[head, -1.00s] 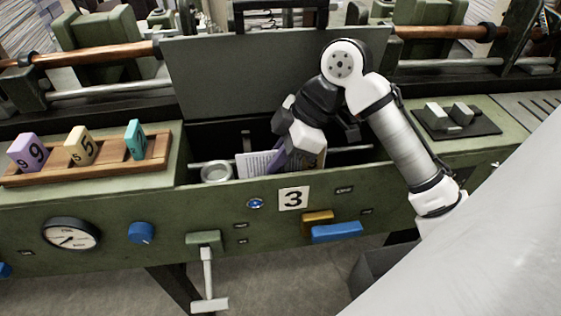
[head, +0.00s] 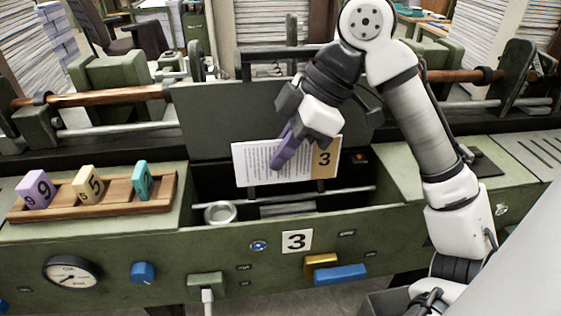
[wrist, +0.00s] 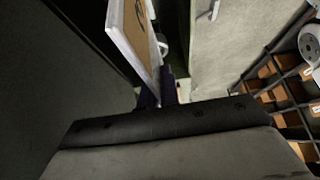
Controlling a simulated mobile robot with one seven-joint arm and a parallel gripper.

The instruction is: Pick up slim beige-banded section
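The slim section (head: 258,168) is a white printed booklet with a beige band marked 3 at its right end. It hangs above the open bay (head: 300,206) in the green machine, in front of the raised grey lid. My gripper (head: 287,153) is shut on its upper middle, with a purple finger across the printed face. In the wrist view the section (wrist: 136,38) shows nearly edge-on, its beige band towards the camera. The purple fingertips are mostly hidden there.
A metal ring (head: 220,213) and a rail lie in the bay. A wooden rack (head: 110,209) with purple, beige and teal numbered blocks stands at left. The raised lid (head: 225,122) stands close behind the section. The front panel carries a 3 sign (head: 297,240), knobs and a gauge.

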